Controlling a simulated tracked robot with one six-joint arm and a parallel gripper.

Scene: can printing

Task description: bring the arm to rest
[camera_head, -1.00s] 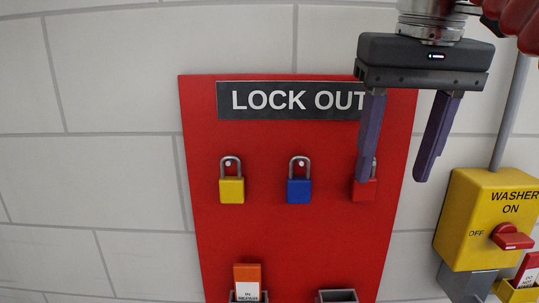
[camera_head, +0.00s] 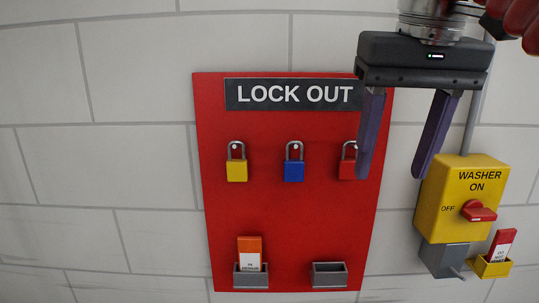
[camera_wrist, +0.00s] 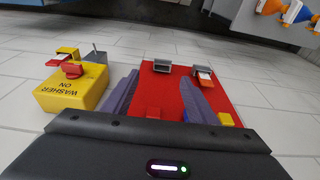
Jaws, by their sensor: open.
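My gripper (camera_head: 403,150) is open and empty at the upper right of the head view, its two purple fingers pointing down and spread apart. It hangs in front of the right edge of the red lock-out board (camera_head: 285,225). The left finger partly hides the red padlock (camera_head: 346,170). In the wrist view, my gripper (camera_wrist: 157,90) shows its fingers spread on both sides, with the board (camera_wrist: 165,88) between them.
A yellow padlock (camera_head: 237,171) and a blue padlock (camera_head: 294,171) hang on the board. Below are a holder with an orange tag (camera_head: 249,246) and an empty holder (camera_head: 329,277). A yellow washer switch box (camera_head: 450,215) is at right, beside a small tag box (camera_head: 490,268).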

